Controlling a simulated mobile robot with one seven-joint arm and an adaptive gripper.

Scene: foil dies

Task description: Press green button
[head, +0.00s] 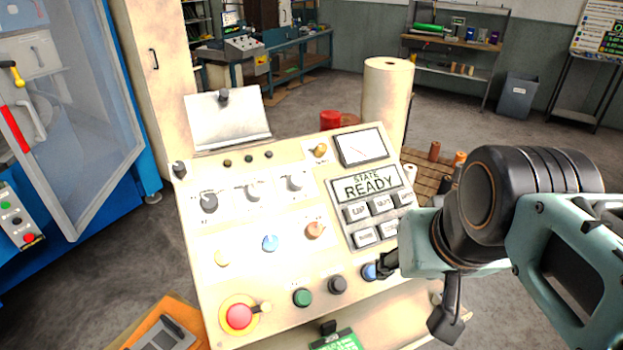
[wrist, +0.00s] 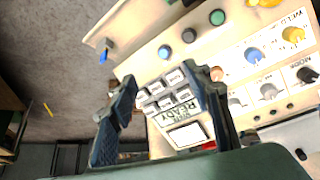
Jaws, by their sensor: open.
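The green button (head: 302,297) is a round, dark green cap in the bottom row of the cream control panel (head: 200,262). A dark grey button (head: 338,285) and a blue button (head: 369,272) are to its right in the head view. My gripper (head: 386,266) is over the panel's right edge, near that blue button and apart from the green one. In the wrist view my gripper (wrist: 162,82) is open and empty, its two fingers spread above the keypad. The green button (wrist: 217,17) shows there at the top, beyond the fingers.
A red mushroom button (head: 239,316) sits at the panel's lower left. The display (head: 370,184) reads "STATE READY", with grey keys below it. Several knobs rise from the panel's upper left. A blue machine (head: 75,220) stands at the left. A cream roll (head: 386,100) stands behind the panel.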

